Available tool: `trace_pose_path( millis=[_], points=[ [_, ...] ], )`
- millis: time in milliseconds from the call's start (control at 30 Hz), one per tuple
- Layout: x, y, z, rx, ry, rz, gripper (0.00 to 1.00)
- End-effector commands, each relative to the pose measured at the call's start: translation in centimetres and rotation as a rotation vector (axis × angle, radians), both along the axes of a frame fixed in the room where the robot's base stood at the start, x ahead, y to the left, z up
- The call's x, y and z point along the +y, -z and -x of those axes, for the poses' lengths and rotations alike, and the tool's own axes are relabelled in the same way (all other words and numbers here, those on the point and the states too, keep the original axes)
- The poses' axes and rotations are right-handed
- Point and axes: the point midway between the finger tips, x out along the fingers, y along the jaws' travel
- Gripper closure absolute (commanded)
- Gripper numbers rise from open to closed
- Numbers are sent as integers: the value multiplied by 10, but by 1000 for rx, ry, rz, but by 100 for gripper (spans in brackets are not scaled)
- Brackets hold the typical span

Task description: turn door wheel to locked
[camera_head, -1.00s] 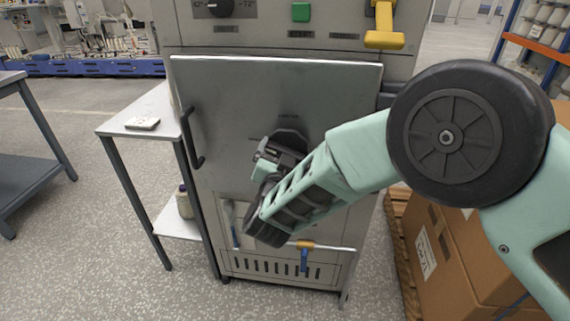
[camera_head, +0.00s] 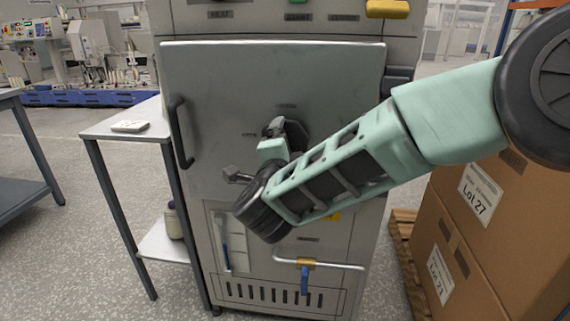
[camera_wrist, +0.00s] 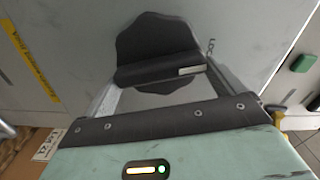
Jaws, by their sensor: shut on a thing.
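The door wheel (camera_head: 298,133) is a dark lobed knob on the grey cabinet door (camera_head: 215,85). In the wrist view the wheel (camera_wrist: 158,42) has a raised grip bar with a pale mark near its right end. My gripper (camera_wrist: 160,78) has one finger on each side of this bar and is shut on it. In the head view my gripper (camera_head: 281,137) is at the wheel and covers its lower left part.
A black door handle (camera_head: 180,130) stands out at the door's left. A side table (camera_head: 140,125) is at left, and stacked cartons (camera_head: 470,235) stand at right. A pipe with a blue-lever valve (camera_head: 305,278) is below. Yellow (camera_head: 387,9) and green controls are above.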

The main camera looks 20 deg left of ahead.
Motion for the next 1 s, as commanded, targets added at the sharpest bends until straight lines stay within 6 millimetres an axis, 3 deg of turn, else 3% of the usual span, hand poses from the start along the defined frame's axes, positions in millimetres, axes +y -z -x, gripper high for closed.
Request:
trace_pose_path(
  millis=[400,1000],
  points=[
    [-1,5,-1,54,0,-221,28],
    [0,3,0,67,1,-269,28]
  ],
)
